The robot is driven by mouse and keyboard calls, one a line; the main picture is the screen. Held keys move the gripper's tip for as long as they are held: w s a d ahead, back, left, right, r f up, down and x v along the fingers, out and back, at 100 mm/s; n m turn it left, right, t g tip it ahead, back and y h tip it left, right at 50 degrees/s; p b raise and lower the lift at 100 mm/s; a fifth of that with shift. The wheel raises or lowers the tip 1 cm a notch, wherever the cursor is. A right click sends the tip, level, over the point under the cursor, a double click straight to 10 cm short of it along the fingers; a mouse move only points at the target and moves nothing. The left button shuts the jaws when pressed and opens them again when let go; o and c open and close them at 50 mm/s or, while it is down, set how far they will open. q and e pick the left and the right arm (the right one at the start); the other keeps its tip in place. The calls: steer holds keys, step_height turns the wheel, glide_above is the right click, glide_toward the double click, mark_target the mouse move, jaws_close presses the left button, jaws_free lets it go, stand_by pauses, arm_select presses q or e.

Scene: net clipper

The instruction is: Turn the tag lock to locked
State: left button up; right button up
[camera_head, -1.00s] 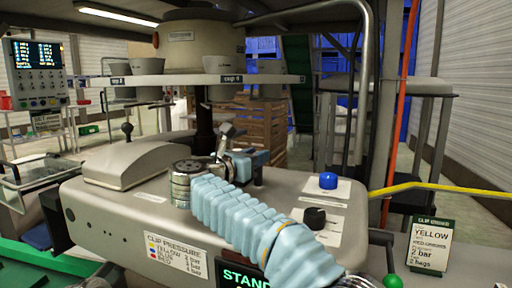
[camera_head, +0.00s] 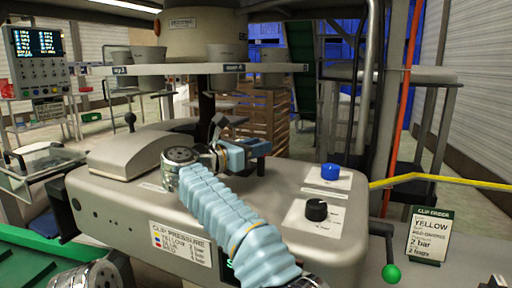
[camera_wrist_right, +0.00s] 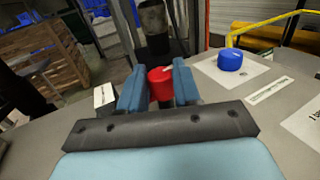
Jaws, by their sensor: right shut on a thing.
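A red round knob (camera_wrist_right: 159,84) with a small white mark on top stands on the grey machine top in the right wrist view; no label on it can be read, but it fits the tag lock. My right gripper (camera_wrist_right: 158,88) has its two blue fingers shut on the knob, one on each side. In the head view my right gripper (camera_head: 250,150) is at the machine top behind my blue sleeved arm, and the knob is hidden there. My left gripper is not in view.
A blue button (camera_head: 330,172) and a black knob (camera_head: 316,210) sit on white plates to the right. A green-ended lever (camera_head: 391,272) and a clip order card (camera_head: 428,236) are farther right. A shelf with grey pots (camera_head: 226,69) hangs above.

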steer(key=o, duration=1.1)
steer(key=shift+c, duration=0.2)
